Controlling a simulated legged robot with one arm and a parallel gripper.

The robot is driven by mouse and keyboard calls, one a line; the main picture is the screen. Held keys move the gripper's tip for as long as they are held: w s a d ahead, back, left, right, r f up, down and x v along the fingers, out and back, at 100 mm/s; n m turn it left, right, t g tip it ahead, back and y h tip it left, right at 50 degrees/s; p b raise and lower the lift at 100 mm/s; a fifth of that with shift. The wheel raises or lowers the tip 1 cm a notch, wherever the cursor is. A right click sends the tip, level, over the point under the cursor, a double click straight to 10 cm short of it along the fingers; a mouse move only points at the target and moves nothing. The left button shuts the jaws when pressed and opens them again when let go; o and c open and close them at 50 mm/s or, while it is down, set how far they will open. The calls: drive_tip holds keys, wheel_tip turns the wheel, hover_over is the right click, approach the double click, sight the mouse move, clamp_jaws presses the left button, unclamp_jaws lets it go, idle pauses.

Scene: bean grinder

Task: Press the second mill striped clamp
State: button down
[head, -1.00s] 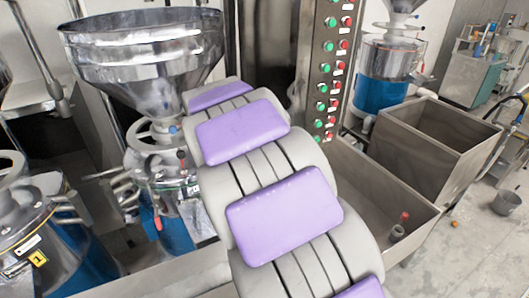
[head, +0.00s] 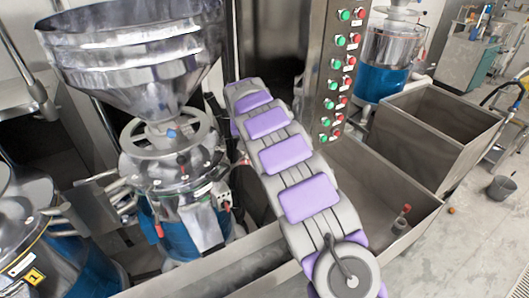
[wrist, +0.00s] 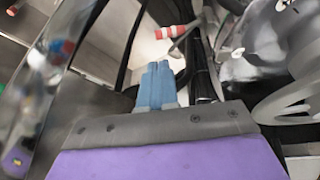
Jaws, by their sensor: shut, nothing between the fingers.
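The red-and-white striped clamp (wrist: 176,32) shows in the wrist view, just beyond my fingertips and slightly to their right. A gap seems to remain between them, though contact is hard to judge. My gripper (wrist: 158,66) has its blue fingers together with nothing between them. In the head view the gripper is hidden at the far end of my arm. The steel mill (head: 175,165) with a large funnel stands left of my arm. A small red-tipped part (head: 224,206) is on its right side; I cannot tell if it is the striped clamp.
A panel of green and red buttons (head: 338,75) stands right of my arm's far end. A metal trough (head: 395,180) and a bin (head: 440,125) lie to the right. Another mill (head: 35,235) is at lower left. In the wrist view a handwheel (wrist: 285,101) is close on the right.

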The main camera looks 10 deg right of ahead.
drive_tip(key=shift+w+d+f, duration=0.2)
drive_tip(key=shift+w+f, duration=0.1)
drive_tip(key=shift+w, duration=0.45)
drive_tip(key=b, duration=0.3)
approach(244, 163)
drive_tip(key=w+d+f, duration=0.3)
drive_tip(key=d+f, duration=0.2)
drive_tip(key=shift+s, duration=0.25)
